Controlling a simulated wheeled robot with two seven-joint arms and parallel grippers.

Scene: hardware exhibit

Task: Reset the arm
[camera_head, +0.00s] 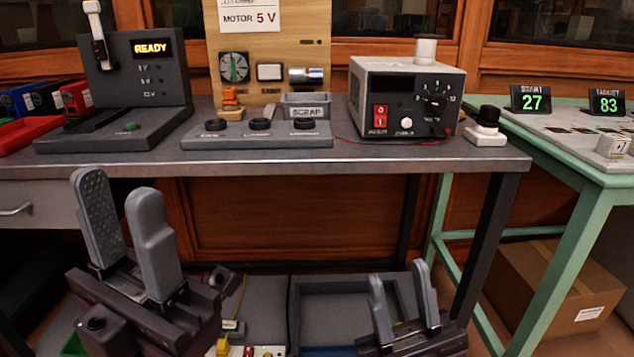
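A grey machine (135,85) with a lit READY display stands on the left of the metal workbench (370,157). A white-tipped lever (97,30) stands upright at its upper left, its top near the picture's edge. A green button (131,126) sits on its base. My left gripper (117,195) is at the lower left, in front of the bench, fingers up and apart with nothing between them. My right gripper (399,278) is low at the centre right, fingers also apart and empty. Neither touches anything on the bench.
A wooden panel (285,45) marked MOTOR 5 V, a small SCRAP bin (306,104) and a grey power unit (405,95) stand on the bench. A green-framed table (560,150) with displays 27 and 83 is at right. A cardboard box (550,285) lies beneath it.

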